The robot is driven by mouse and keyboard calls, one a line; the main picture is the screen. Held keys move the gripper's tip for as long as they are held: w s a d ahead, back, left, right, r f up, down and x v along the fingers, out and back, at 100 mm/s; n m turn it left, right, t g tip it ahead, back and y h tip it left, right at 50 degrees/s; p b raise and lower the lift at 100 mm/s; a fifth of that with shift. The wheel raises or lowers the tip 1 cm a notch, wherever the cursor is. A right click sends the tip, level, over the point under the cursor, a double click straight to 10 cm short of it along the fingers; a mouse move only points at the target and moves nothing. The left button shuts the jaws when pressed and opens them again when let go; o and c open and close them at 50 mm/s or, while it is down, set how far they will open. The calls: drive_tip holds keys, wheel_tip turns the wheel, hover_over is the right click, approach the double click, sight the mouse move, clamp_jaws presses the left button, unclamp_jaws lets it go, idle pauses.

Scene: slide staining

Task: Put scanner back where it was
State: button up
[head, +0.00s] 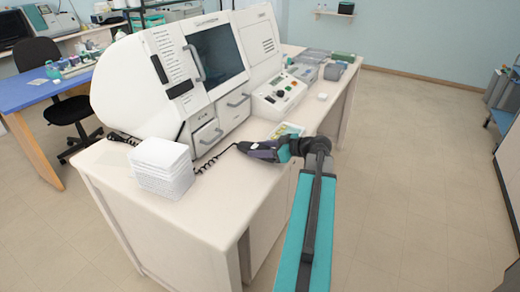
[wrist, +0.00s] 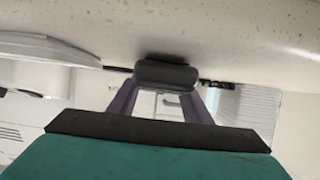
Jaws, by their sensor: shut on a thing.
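The scanner is a dark handheld device (head: 247,147) at the end of a coiled black cable, low over the front of the white bench. My gripper (head: 264,150) is shut on it, with its purple fingers at the scanner's sides. In the wrist view the scanner's dark rounded end (wrist: 165,75) shows between the two fingers, close to the speckled bench top (wrist: 200,28). I cannot tell whether the scanner touches the bench. A small dark item (head: 122,137) lies at the bench's left end, beside the analyser; I cannot tell whether it is the scanner's holder.
The large white analyser (head: 155,85) stands behind my gripper. A control box (head: 280,95) and a colourful card (head: 288,130) are close by. The bench front between basket and gripper is mostly clear.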

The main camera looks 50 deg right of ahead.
drive_tip(key=shift+f, duration=0.1)
drive_tip(key=o, duration=1.2)
drive_tip(key=b+v, duration=0.3)
drive_tip(key=v, duration=0.9)
